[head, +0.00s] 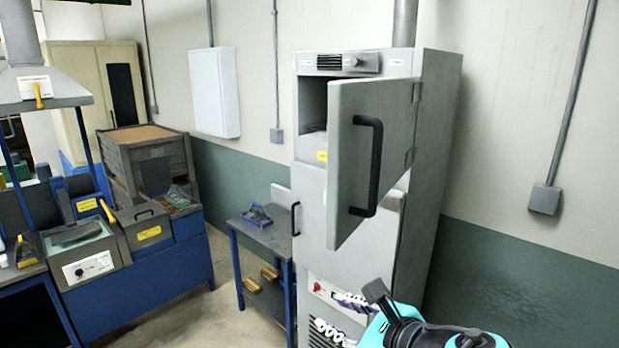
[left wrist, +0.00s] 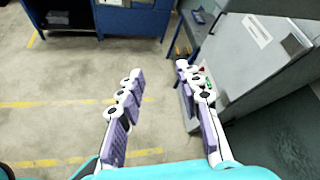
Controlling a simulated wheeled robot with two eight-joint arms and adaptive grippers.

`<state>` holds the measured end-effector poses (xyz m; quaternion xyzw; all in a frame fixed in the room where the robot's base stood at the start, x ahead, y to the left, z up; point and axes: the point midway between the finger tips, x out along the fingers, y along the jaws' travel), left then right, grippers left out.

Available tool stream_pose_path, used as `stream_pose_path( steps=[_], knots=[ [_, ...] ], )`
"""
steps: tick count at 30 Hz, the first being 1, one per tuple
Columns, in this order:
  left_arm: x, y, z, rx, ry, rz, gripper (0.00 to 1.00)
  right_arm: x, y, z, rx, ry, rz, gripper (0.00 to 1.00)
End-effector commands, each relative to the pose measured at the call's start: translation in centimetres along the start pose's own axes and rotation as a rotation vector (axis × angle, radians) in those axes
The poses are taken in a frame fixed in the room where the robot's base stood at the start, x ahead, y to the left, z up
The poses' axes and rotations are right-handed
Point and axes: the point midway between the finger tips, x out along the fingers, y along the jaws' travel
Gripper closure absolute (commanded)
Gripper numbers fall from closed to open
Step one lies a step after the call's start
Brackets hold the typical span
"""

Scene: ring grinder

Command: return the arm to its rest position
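My left gripper (head: 338,315) shows at the bottom of the head view, in front of the lower part of a tall grey cabinet (head: 435,150). In the left wrist view its two purple-and-white fingers (left wrist: 160,72) stand wide apart with nothing between them but floor. A teal and black part of my arm is at the bottom right of the head view. My right gripper is in neither view.
The cabinet's upper door (head: 345,190) with a black handle stands open towards me. A small blue-legged table (head: 258,240) stands left of the cabinet. A blue workbench (head: 150,275) is farther left. Bare floor (left wrist: 70,110) lies below the gripper.

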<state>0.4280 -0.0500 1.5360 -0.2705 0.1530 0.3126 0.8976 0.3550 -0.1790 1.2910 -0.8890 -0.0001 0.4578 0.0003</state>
Motion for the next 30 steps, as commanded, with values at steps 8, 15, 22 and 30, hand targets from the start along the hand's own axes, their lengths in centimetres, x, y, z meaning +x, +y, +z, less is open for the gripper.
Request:
stream_pose_path(
  steps=[8,15,22,30],
  knots=[
    [14.9,16.9,-9.6,-0.622,0.236,0.275,0.65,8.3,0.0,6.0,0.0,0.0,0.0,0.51],
    [22.9,30.9,-19.9,-1.398,0.359,0.53,0.65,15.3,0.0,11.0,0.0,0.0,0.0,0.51],
    [26.6,37.8,-26.2,-2.025,0.387,0.668,0.65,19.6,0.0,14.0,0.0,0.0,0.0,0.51],
    [27.2,39.0,-27.3,-2.222,0.392,0.7,0.65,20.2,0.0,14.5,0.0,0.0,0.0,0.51]
  ],
)
